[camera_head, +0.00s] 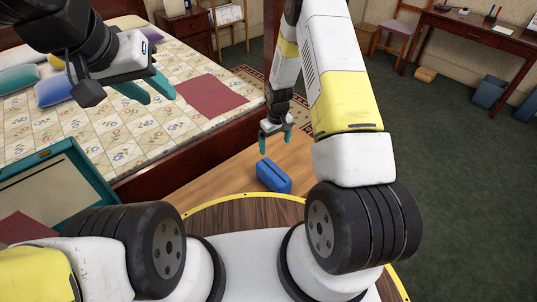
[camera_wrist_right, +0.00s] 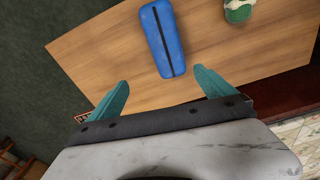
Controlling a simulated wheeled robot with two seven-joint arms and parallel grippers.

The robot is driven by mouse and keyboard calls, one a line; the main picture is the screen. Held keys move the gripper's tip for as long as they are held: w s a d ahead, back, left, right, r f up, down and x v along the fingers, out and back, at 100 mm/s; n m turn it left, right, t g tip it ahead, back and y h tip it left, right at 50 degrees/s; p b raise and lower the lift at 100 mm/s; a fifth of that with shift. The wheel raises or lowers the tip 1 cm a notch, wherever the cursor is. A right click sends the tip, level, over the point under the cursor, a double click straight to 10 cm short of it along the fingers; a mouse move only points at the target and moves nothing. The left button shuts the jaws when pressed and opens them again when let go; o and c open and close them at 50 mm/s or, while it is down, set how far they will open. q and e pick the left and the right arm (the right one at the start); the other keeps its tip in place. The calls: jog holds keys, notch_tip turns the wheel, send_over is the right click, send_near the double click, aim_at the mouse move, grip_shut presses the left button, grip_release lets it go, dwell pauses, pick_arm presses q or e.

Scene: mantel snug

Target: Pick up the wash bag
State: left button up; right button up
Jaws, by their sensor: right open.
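The wash bag (camera_head: 273,177) is a blue, elongated bag with a dark zip line, lying on a wooden surface in front of my base. In the right wrist view the wash bag (camera_wrist_right: 163,42) lies beyond the fingertips. My right gripper (camera_head: 276,144) is open and empty. It hangs above and a little beyond the bag in the head view, apart from it. The right gripper's teal fingers also show wide apart in the right wrist view (camera_wrist_right: 160,88). My left gripper (camera_head: 160,100) is raised over the bed at upper left, fingers apart and empty.
A green and white item (camera_wrist_right: 238,11) lies near the bag on the wooden surface (camera_wrist_right: 100,48). The bed (camera_head: 120,140) stands at left, with a teal open case (camera_head: 85,180) in front of it.

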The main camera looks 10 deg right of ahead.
aim_at(274, 171)
jog(key=shift+n+g, duration=0.4)
jog(key=shift+n, duration=0.1)
jog(key=s+f, duration=0.1)
jog(key=f, duration=0.7)
jog(key=s+f, duration=0.1)
jog(key=f, duration=0.2)
jog(key=shift+s+a+f, duration=0.25)
jog(key=shift+s+f, duration=0.1)
jog(key=shift+f, duration=0.05)
notch_tip(274, 171, down, 8)
jog(key=shift+w+a+r, duration=0.15)
jog(key=shift+r, duration=0.05)
jog(key=c, duration=1.8)
